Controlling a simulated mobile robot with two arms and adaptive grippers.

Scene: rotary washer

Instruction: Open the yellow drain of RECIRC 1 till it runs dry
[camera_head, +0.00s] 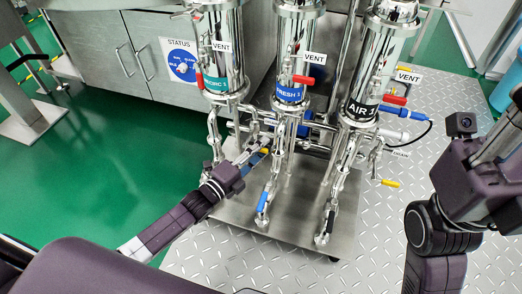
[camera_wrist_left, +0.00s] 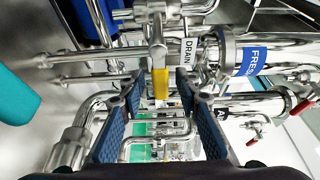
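The RECIRC 1 column (camera_head: 222,45) is a polished housing with a teal label, left of the blue-labelled FRESH 1 column (camera_head: 289,92). My left gripper (camera_head: 258,152) reaches in among the pipes below these columns. In the left wrist view the gripper (camera_wrist_left: 160,88) is open, with a blue-padded finger on each side. A yellow valve handle (camera_wrist_left: 161,84) hangs between the fingertips, with gaps visible on both sides. A DRAIN tag (camera_wrist_left: 189,50) is beside its valve. In the head view the handle is mostly hidden. My right arm is at the right edge; its fingers are not clear.
Red-handled vent valves (camera_head: 304,80) sit on the columns. Blue handles (camera_head: 262,202) hang low in front. Another yellow handle (camera_head: 390,183) is at the right, below the AIR column (camera_head: 362,110). Pipes crowd the left gripper. Green floor (camera_head: 130,175) is clear at left.

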